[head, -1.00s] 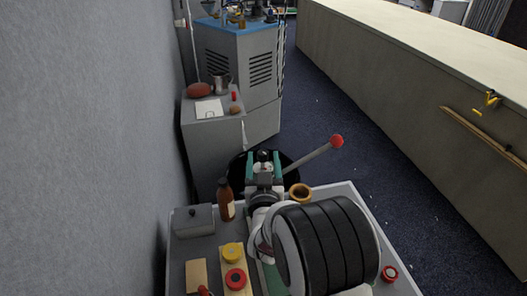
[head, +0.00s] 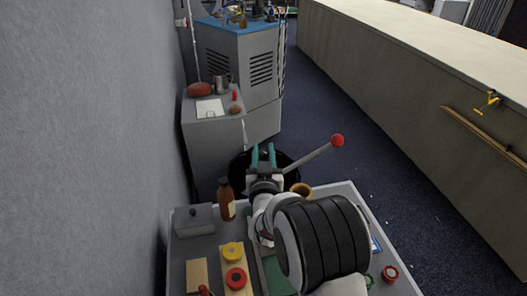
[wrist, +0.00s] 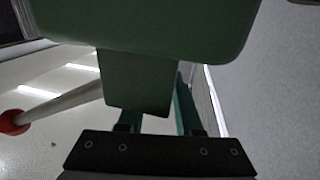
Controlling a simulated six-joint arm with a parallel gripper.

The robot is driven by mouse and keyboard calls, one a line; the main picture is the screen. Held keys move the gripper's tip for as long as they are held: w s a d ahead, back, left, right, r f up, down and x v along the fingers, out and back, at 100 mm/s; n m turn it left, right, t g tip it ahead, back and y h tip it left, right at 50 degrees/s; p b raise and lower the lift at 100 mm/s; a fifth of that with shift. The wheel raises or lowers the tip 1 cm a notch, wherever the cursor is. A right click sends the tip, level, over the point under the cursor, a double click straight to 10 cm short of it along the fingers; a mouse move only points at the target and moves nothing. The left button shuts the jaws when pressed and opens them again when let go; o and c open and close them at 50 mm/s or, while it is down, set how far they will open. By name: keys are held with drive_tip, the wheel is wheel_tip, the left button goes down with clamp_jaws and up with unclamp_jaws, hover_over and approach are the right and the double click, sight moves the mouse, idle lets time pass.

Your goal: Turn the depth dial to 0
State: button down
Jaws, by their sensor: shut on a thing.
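My gripper (head: 264,154) reaches away from me, its teal fingers close together near the base of a grey lever (head: 312,156) with a red ball. In the wrist view a large dark green housing (wrist: 150,25) with a narrower block (wrist: 135,82) below it fills the upper middle. It covers my fingertips; part of one teal finger (wrist: 186,108) shows beside it. My gripper is shut on a part hidden behind this green block. I cannot make out the depth dial or its marks. The lever (wrist: 70,102) also runs to the left in the wrist view.
A grey wall (head: 85,150) bounds the left; floor is open beyond right.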

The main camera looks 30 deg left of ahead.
drive_tip(key=shift+w+d+n+g+y, duration=0.1)
drive_tip(key=shift+n+g+y, duration=1)
drive_tip(key=shift+y, duration=0.3)
drive_tip(key=shift+n+g+y, duration=1)
drive_tip(key=shift+g, duration=0.2)
